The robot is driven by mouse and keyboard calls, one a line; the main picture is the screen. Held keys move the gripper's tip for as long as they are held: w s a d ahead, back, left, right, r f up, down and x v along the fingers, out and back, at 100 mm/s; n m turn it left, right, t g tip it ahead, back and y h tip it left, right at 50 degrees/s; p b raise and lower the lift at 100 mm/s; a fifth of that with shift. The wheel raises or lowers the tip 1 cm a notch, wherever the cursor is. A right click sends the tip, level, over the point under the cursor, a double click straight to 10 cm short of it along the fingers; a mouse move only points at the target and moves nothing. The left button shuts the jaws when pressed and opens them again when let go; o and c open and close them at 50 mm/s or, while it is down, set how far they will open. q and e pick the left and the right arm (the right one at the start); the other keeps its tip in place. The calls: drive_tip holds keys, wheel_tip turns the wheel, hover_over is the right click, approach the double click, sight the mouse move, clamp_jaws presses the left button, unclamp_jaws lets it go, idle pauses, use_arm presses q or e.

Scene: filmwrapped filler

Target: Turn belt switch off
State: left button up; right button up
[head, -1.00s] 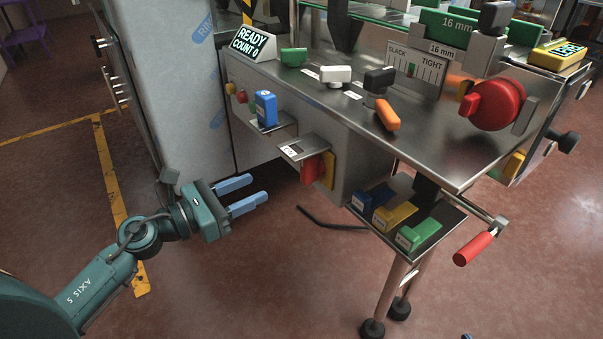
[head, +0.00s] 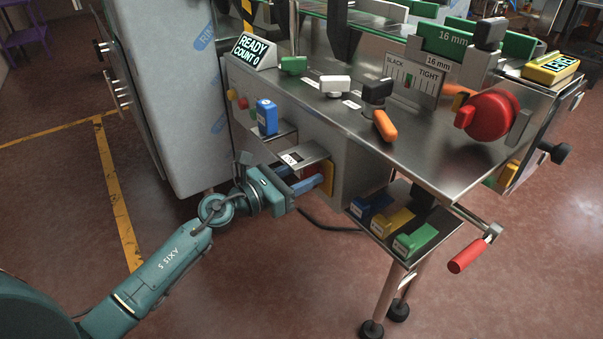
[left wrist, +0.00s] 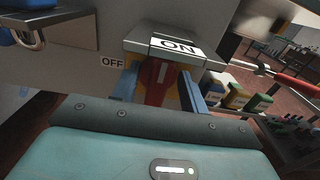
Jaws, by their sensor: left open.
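The belt switch is a red handle (left wrist: 156,88) on a yellow plate, under a small metal shelf on the front of the machine. In the head view its yellow plate (head: 328,177) shows past my fingers. An ON label (left wrist: 177,46) is on the shelf's front and an OFF label (left wrist: 112,62) is on the panel to its left. My left gripper (head: 311,175) is open, its blue fingers on either side of the red handle in the left wrist view. I cannot tell whether they touch it. My right gripper is not in view.
A blue block (head: 266,117) stands on a small shelf left of the switch. Blue, yellow and green blocks sit on a low tray (head: 406,257) to the right. A red-gripped crank (head: 468,255) sticks out farther right. The floor in front is clear.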

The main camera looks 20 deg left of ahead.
use_arm(q)
drive_tip(key=shift+c, duration=0.4)
clamp_jaws()
